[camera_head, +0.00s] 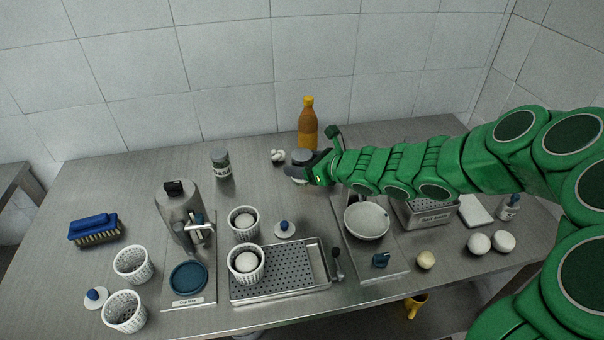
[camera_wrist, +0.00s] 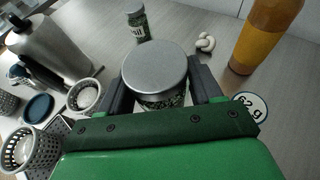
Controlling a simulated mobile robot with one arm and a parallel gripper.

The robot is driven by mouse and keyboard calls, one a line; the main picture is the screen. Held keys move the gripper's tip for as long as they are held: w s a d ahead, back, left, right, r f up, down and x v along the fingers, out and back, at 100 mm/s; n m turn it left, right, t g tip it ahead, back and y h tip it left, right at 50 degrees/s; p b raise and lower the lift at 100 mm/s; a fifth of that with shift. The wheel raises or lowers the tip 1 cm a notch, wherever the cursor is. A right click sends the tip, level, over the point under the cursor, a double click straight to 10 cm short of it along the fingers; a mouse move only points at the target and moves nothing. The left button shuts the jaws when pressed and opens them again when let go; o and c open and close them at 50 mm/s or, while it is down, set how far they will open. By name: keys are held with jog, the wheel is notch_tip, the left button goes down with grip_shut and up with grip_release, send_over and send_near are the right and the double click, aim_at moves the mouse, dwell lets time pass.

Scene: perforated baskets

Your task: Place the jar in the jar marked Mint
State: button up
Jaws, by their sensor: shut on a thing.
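My gripper (camera_head: 310,172) is at the back middle of the table, shut on a jar with a grey lid (camera_head: 302,156). In the wrist view the jar (camera_wrist: 156,72) stands upright between the two dark fingers (camera_wrist: 158,92), its patterned side mostly hidden by lid and gripper. I cannot tell whether its base touches the table. A second grey-lidded jar (camera_head: 221,165) stands upright at the back left. It also shows in the wrist view (camera_wrist: 138,22), with a partly readable label ending in "il". I can read no Mint label in either view.
An orange bottle (camera_head: 308,128) stands just behind my gripper, with garlic-like white pieces (camera_head: 278,156) to the left. A metal pitcher (camera_head: 180,208), several white perforated baskets (camera_head: 133,265) and a scale with a bowl (camera_head: 367,222) stand nearer. Table around the second jar is clear.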

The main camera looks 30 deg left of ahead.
jog(key=shift+r, duration=0.5)
jog(key=shift+w+d+r, duration=0.15)
jog(key=shift+w+r, duration=0.1)
jog(key=shift+w, duration=0.05)
jog(key=w+d+r+m+t, duration=0.1)
jog(key=w+d+r, duration=0.5)
jog(key=w+d, duration=0.5)
jog(key=w+d+r+m+t, duration=0.1)
jog(key=w+d+r, duration=0.5)
jog(key=w+d, duration=0.5)
send_over(413, 140)
jog(key=shift+s+f, duration=0.1)
jog(key=shift+f, duration=6.15)
jog(key=shift+f, duration=0.15)
